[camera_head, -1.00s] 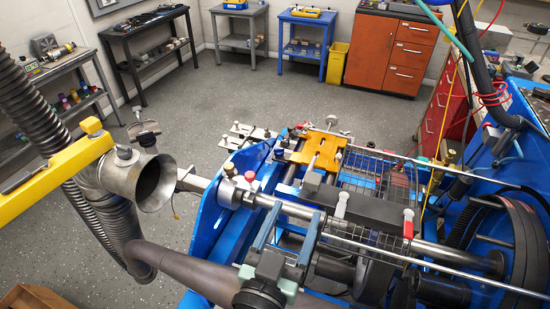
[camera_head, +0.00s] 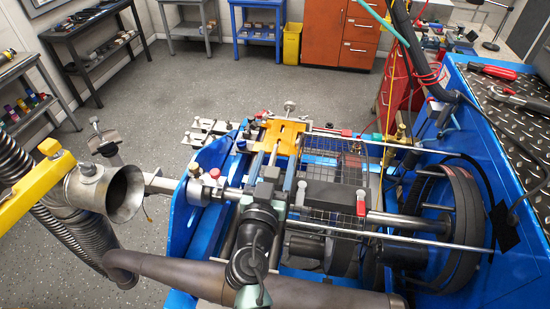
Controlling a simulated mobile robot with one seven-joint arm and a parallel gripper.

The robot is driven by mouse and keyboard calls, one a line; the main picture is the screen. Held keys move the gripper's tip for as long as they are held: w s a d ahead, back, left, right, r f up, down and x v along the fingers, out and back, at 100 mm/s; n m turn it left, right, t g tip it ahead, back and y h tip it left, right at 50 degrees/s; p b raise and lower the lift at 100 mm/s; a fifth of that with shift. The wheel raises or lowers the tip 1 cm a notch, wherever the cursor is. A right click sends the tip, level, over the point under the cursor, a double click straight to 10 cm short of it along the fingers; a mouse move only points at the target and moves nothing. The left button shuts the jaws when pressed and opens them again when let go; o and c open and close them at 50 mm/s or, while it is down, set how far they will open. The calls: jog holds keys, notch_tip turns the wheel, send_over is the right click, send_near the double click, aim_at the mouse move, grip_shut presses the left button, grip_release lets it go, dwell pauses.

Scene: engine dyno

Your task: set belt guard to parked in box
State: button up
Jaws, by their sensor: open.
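The belt guard appears to be the wire mesh cage (camera_head: 345,172) on the blue engine rig (camera_head: 190,225), with a dark bar across it and red-tipped clamps beside it. It sits over the shafts, left of the large black wheel. My gripper (camera_head: 273,168) is open, above the rig to the left of the mesh and just in front of the orange plate (camera_head: 283,136). I cannot tell whether it touches anything. My arm hides part of the shafts and the near left of the mesh. No box that I can identify is in view.
A metal exhaust funnel (camera_head: 122,192) with a yellow beam (camera_head: 30,190) stands at the left. A thick pipe (camera_head: 190,277) crosses the front. A tread-plate top with tools (camera_head: 510,110) is at the right. Hoses hang at upper right. The grey floor behind the rig is clear.

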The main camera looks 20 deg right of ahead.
jog(key=shift+d, duration=0.1)
grip_shut()
dwell(0.3)
dwell(1.1)
